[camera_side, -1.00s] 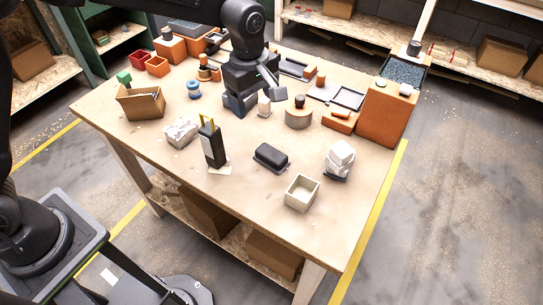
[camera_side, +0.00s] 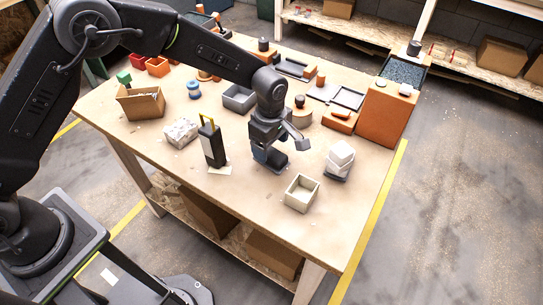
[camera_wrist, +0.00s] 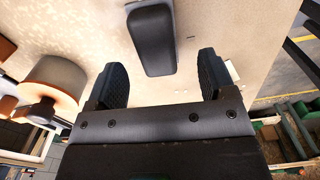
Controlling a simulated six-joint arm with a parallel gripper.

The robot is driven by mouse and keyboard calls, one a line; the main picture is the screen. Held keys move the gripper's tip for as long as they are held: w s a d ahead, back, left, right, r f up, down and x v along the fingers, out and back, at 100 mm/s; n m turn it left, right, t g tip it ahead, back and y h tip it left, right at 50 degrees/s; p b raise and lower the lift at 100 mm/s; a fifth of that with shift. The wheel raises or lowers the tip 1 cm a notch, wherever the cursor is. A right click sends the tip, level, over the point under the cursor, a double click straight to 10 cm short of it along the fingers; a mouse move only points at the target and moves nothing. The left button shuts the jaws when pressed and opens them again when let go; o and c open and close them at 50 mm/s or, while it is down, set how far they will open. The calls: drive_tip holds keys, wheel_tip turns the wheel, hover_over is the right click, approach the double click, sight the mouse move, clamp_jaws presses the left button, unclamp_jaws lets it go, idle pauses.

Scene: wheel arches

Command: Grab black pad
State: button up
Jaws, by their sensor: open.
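The black pad (camera_wrist: 152,38) is a dark, rounded block lying on the tabletop. In the wrist view it sits at the upper middle, ahead of the gap between my fingers. My gripper (camera_wrist: 162,72) is open and empty, with one finger on each side of that gap. In the side view my gripper (camera_side: 271,160) is low over the table where the pad lay and hides most or all of it. I cannot tell the exact height between fingertips and pad.
On the wooden table (camera_side: 235,195), a cream open box (camera_side: 301,193) stands in front right of my gripper. White blocks (camera_side: 340,160) are to the right. A black upright object with a yellow handle (camera_side: 212,146) is to the left. A round wooden piece (camera_wrist: 52,85) shows at left in the wrist view.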

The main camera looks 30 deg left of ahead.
sight(271, 153)
drive_tip(key=f, duration=0.4)
drive_tip(key=shift+w+f, duration=0.25)
drive_tip(key=shift+f, duration=0.05)
